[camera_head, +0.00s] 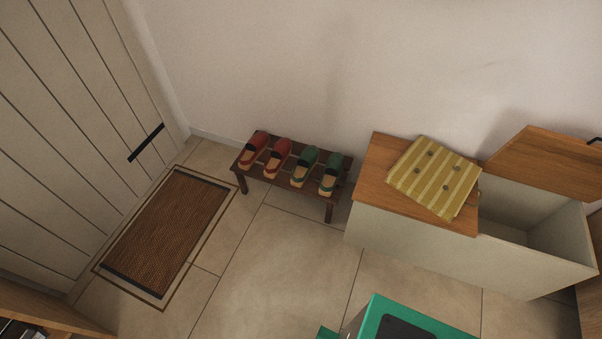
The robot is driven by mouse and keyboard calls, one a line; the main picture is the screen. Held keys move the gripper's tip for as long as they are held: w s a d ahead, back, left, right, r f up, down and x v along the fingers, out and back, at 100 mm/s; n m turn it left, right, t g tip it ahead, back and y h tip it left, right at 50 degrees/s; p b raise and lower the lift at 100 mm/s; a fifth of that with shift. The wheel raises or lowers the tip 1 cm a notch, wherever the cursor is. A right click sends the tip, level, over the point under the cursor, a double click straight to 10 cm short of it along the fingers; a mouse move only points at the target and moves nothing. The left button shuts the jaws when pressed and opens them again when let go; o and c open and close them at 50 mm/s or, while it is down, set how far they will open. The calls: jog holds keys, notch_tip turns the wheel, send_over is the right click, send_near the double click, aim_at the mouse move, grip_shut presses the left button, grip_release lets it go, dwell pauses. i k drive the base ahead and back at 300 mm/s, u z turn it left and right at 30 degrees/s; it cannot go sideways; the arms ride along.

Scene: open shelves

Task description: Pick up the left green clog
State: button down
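Two green clogs stand side by side on the right half of a low dark-brown slatted rack (341,182) against the wall. The left green clog (308,156) is just right of the red pair, and the right green clog (332,170) is near the rack's right end. Both have tan soles showing at the open ends facing the room. Nothing covers them from this view. My gripper is not in view.
Two red clogs, one further left (257,143) and one nearer the green pair (278,152), share the rack. A bench (400,223) with a striped yellow cushion (437,176) and an open right compartment stands right. A brown doormat (170,232) lies left; tiled floor before the rack is clear.

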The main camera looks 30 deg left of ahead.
aim_at(309, 158)
jog(key=u, duration=0.9)
jog(key=i, duration=0.55)
jog(key=z, duration=2.85)
